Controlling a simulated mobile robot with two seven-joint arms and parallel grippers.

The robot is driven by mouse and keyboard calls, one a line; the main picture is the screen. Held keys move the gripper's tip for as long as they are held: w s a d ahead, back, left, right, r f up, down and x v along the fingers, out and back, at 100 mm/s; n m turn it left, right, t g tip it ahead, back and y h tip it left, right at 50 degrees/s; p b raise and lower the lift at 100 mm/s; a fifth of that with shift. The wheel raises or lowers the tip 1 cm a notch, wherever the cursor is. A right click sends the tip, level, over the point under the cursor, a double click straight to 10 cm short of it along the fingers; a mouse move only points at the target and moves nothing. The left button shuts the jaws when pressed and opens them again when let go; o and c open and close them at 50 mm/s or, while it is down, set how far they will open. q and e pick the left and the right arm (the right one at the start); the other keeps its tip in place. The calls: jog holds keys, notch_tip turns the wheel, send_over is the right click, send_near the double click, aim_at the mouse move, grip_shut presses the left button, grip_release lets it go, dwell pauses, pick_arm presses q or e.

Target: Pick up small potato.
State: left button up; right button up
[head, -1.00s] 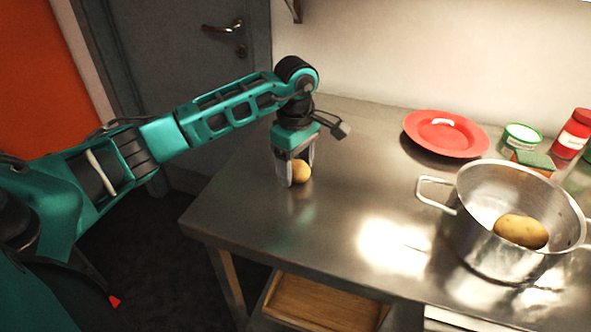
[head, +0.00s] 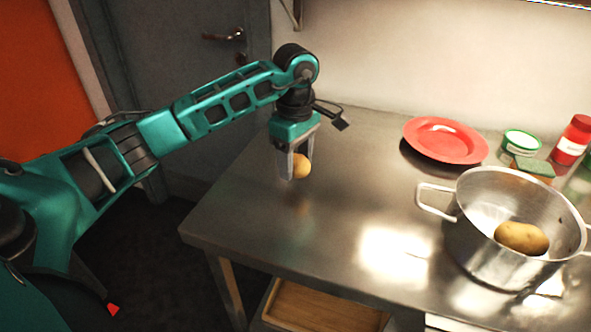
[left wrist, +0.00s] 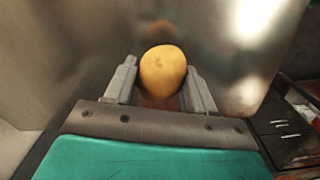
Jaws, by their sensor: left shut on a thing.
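The small potato (head: 301,166) is yellow-brown and round. My left gripper (head: 296,170) points down and is shut on it, holding it a little above the steel table (head: 345,215); a faint reflection shows below. In the left wrist view the potato (left wrist: 163,72) sits between the two grey fingers of the left gripper (left wrist: 162,88). A larger potato (head: 521,238) lies inside the steel pot (head: 490,266) at the right. My right gripper is not in view.
A red plate (head: 446,139) lies at the back of the table. A green-rimmed tub (head: 521,142), a sponge (head: 533,166) and a red-capped jar (head: 573,140) stand at the back right. The table between gripper and pot is clear. A wooden tray (head: 322,308) is below the tabletop.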

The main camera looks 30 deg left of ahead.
aim_at(295, 157)
pick_arm(q)
notch_tip(295, 157, up, 17)
jog(key=p, duration=0.3)
jog(key=w+d+f, duration=0.2)
jog(key=d, duration=0.9)
jog(key=w+d+f, duration=0.2)
jog(key=d, duration=1)
jog(key=w+d+f, duration=0.1)
jog(key=w+d, duration=0.1)
jog(key=d, duration=1)
jog(key=shift+w+f, duration=0.2)
jog(key=shift+f, duration=0.2)
jog(key=shift+d+f, duration=0.1)
jog(key=shift+f+b, duration=2.35)
jog(key=shift+f, duration=2.1)
jog(key=shift+f+b, duration=0.9)
jog(key=shift+f, duration=0.5)
